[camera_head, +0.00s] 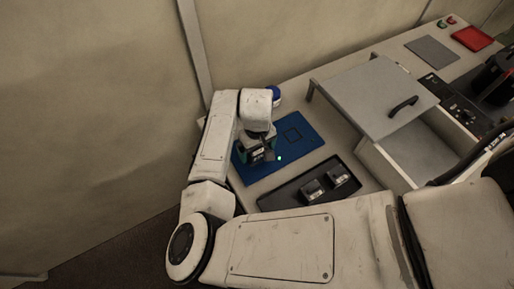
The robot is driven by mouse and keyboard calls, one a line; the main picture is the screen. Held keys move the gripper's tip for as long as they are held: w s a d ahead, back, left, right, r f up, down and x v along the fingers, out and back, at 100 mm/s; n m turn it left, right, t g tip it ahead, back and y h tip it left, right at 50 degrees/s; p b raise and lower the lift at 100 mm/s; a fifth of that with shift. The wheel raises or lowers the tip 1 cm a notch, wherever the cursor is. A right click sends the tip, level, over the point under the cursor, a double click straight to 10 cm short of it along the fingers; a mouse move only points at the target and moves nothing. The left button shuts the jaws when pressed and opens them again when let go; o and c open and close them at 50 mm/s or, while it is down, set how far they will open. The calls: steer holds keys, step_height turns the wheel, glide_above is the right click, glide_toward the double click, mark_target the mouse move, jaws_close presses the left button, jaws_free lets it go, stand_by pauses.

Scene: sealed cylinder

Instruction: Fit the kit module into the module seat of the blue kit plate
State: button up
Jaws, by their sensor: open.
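The blue kit plate (306,143) lies flat on the counter. A dark square outline (293,135) shows on its right half; I cannot tell whether this is the module seat. My gripper (262,157) points down over the plate's left front part and hides it there. The jaws are open, though small and dark here. Whether a module sits under or between them is hidden. A small green light (280,158) shows just right of my gripper. Two dark modules with pale parts, a left one (312,191) and a right one (338,176), sit in the black tray (283,197).
A blue round-topped item (274,93) stands behind my wrist. To the right are a grey panel with a black handle (402,106) and an open pale drawer (408,150). A grey mat (432,50) and red tray (472,38) lie at the far end.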

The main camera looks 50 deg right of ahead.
step_height(320, 180, up, 13)
steer(key=b, duration=0.1)
steer(key=shift+f, duration=0.2)
stand_by(0.8)
